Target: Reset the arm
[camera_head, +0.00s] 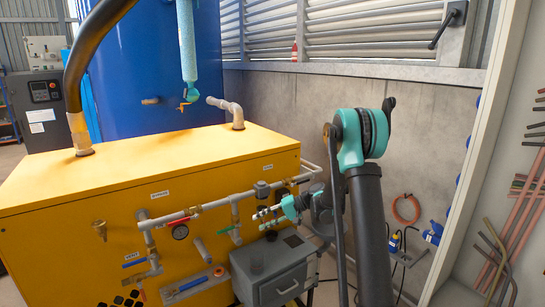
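My arm rises from the lower right, with a black upright link and a teal and black elbow at the top. Its forearm folds down and to the left behind the upright link. My gripper (264,213) is at the end of it, in front of the right part of the yellow receiver unit (130,187), near the pipes and valves on its front. The gripper is small and partly merges with the fittings behind it, so I cannot tell whether its fingers are open or whether it touches anything.
A grey box (275,277) with a handle stands below the gripper. Pipes with a red-handled valve (176,221), a green-handled valve (228,229) and a pressure gauge (180,232) run along the yellow front. A white-framed panel with hanging rods (515,215) stands at right.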

